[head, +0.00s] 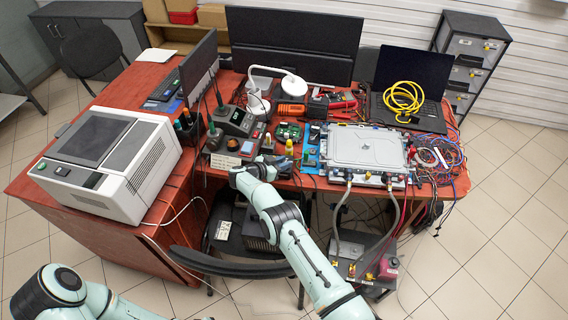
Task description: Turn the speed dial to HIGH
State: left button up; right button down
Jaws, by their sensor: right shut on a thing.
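My right gripper (279,164) is at the front edge of the bench, just right of a grey control box (225,161) with coloured buttons. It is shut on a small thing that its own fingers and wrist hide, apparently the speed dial. I cannot make out the dial, its marks or its pointer, so its setting cannot be read. My left arm shows at the bottom left, but its gripper is out of view.
A silver cold plate (366,147) with hoses lies right of my right gripper. A pump unit (365,262) stands below the bench. A white benchtop machine (105,160) is at left.

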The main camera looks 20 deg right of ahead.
pick_arm(q)
jog(key=shift+w+a, duration=0.1)
jog(key=shift+w, duration=0.05)
pick_arm(e)
jog(key=shift+w+a+m+g, duration=0.1)
jog(key=shift+a+m+g, duration=0.2)
jog(key=shift+a+g, duration=0.1)
jog(key=c, duration=1)
grip_release()
pick_arm(q)
jog(key=shift+a, duration=0.1)
pick_arm(e)
jog(key=shift+o, duration=0.4)
jog(key=shift+d, duration=0.1)
jog(key=shift+a+r, duration=0.1)
jog(key=shift+a, duration=0.15)
jog(key=b+v, duration=0.1)
jog(key=v, duration=0.4)
pick_arm(q)
jog(key=shift+s+f, duration=0.4)
jog(key=shift+s, duration=0.1)
pick_arm(e)
jog(key=v, duration=0.8)
